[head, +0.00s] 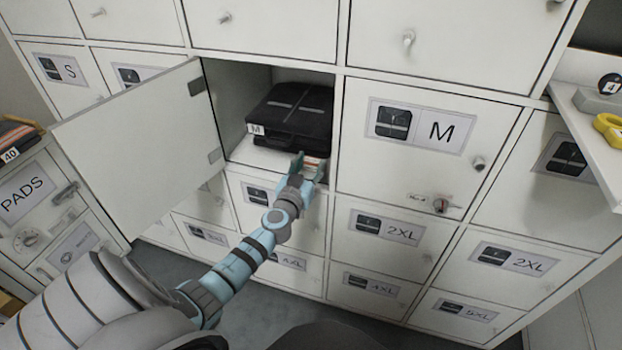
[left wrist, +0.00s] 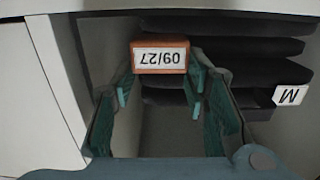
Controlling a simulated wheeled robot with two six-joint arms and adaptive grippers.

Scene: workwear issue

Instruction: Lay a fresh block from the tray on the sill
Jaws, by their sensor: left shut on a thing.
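My left gripper (head: 307,168) is shut on an orange block with a white label reading 09/27. In the left wrist view the block (left wrist: 160,57) sits between the teal fingertips, its label upside down. In the head view the gripper is at the front opening of an open locker compartment, at the right end of its sill (head: 243,152). The fingers partly hide the block there; I cannot tell whether it touches the sill. Dark folded vests (head: 292,112) with an M tag lie inside, just behind the gripper. My right gripper is not in view. I cannot make out a tray.
The compartment's door (head: 145,150) stands wide open to the left. A closed M door (head: 425,135) with a key in its lock is to the right. A white shelf (head: 585,130) at far right carries a yellow item (head: 609,128) and a grey block. A PADS cabinet (head: 30,200) stands at left.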

